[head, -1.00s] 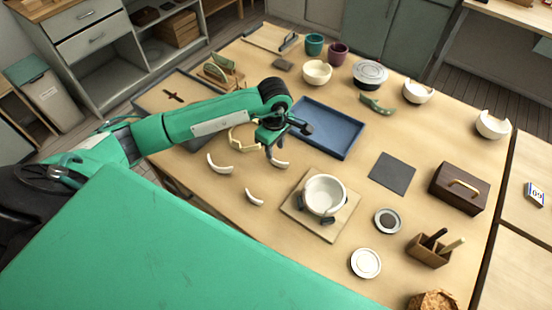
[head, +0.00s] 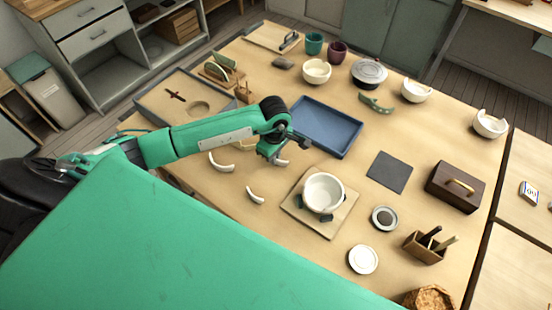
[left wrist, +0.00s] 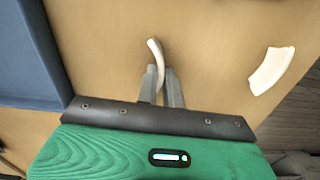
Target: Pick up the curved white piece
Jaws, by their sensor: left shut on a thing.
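My left gripper (head: 277,160) is over the table and shut on a curved white piece (head: 283,162), which is mostly hidden behind the gripper in the head view. In the left wrist view the piece (left wrist: 155,58) stands between the two fingers (left wrist: 161,88), its curved upper end sticking out past their tips. It seems still down at the table; I cannot tell whether it touches. Two more curved white pieces lie to the left and lower left, a larger one (head: 221,164) and a smaller one (head: 255,195). My right gripper is not in view.
A blue tray (head: 328,128) lies just beyond the gripper. A white bowl (head: 323,192) sits on a wooden board (head: 337,222) to the lower right. A dark grey mat (head: 390,172) and a brown box (head: 457,187) are farther right.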

